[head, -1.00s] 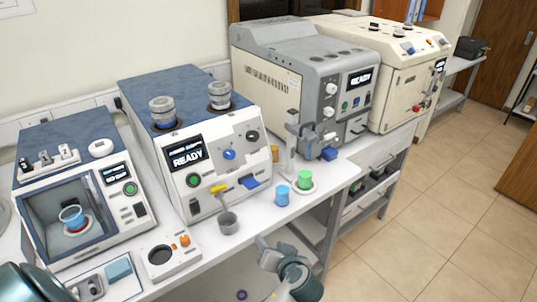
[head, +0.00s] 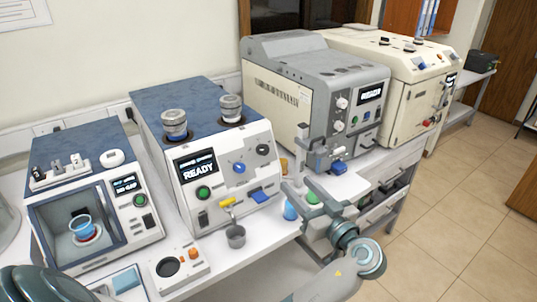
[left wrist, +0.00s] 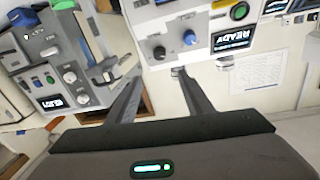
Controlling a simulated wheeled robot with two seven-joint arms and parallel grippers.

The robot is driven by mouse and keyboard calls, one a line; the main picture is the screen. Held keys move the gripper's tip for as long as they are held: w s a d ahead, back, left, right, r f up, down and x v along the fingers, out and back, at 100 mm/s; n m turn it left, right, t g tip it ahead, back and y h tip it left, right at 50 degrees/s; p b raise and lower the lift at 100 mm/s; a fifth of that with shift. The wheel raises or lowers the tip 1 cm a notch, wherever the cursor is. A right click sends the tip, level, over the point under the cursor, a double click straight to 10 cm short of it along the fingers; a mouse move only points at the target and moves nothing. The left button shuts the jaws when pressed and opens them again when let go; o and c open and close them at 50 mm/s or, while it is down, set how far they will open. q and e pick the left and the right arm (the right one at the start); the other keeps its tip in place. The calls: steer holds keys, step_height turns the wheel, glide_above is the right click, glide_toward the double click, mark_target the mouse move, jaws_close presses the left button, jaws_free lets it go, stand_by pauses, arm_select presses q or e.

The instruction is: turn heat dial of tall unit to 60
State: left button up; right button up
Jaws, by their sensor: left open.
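Two units could be the tall one; I cannot tell which is meant. The grey unit (head: 290,60) has a white upper knob (head: 342,103), a white lower knob (head: 339,126) and a READY screen. The blue-topped unit (head: 185,95) has a blue dial (head: 239,168), a black dial (head: 263,149) and a READY screen. Both show in the left wrist view, the grey unit's knob (left wrist: 70,77) left and the blue dial (left wrist: 190,37) above the fingers. No dial numbers are readable. My left gripper (head: 298,184) is open and empty in front of these units, apart from the dials. My right gripper is out of view.
A smaller unit (head: 75,160) stands left, a cream unit (head: 400,50) right. Open floor lies at right.

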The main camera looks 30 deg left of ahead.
arm_select(q)
steer(key=p, duration=0.8)
glide_toward(265, 150)
steer(key=x, duration=0.6)
steer(key=shift+r, duration=0.2)
steer(key=shift+p+x, duration=0.35)
steer(key=shift+x, duration=0.5)
steer(key=shift+f, duration=0.15)
steer(key=shift+c, duration=0.6)
steer(key=c, duration=0.9)
